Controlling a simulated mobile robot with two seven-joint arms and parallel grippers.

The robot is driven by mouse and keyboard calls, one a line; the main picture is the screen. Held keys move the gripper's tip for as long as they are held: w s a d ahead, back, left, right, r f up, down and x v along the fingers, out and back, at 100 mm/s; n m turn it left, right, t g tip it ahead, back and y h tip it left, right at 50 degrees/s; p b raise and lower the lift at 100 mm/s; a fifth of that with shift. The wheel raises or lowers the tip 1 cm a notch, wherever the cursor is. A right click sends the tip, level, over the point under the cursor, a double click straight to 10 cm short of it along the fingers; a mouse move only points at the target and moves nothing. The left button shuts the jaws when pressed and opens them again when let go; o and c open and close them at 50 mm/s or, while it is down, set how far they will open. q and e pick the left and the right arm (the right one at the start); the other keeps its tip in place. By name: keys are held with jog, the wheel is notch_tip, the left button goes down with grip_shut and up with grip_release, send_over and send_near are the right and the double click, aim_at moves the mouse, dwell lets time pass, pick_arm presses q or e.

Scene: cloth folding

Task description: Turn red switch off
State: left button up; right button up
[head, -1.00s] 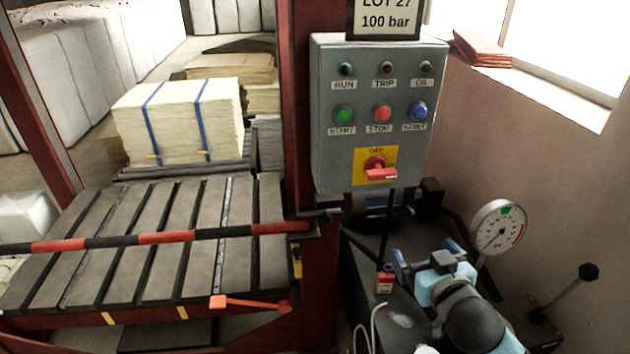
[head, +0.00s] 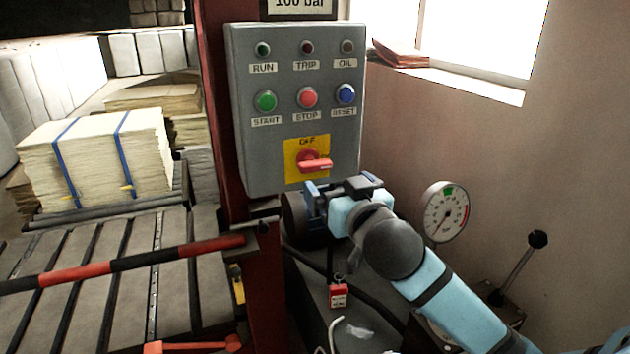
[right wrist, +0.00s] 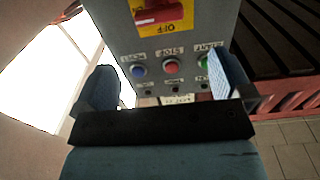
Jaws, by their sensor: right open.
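The red switch (head: 315,163) is a rotary handle on a yellow plate (head: 293,170) low on the grey control box (head: 245,150). Its handle lies about horizontal, and the plate reads OFF above it. My right gripper (head: 340,190) is open and empty just below the switch, apart from it. In the right wrist view the box appears upside down, with the red switch (right wrist: 158,14) at the top edge, partly cut off, beyond and between the open fingers (right wrist: 165,78). My left gripper is not in view.
Green, red and blue buttons (head: 307,97) sit above the switch, with small lamps over them. A pressure gauge (head: 445,212) and a black-knobbed lever (head: 525,255) stand at right. A red post (head: 225,100) borders the box. A red padlock-like tag (head: 339,295) hangs below.

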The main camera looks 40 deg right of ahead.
aim_at(317, 164)
jog(key=x, duration=1.1)
jog(key=shift+w, duration=0.15)
jog(key=c, duration=0.9)
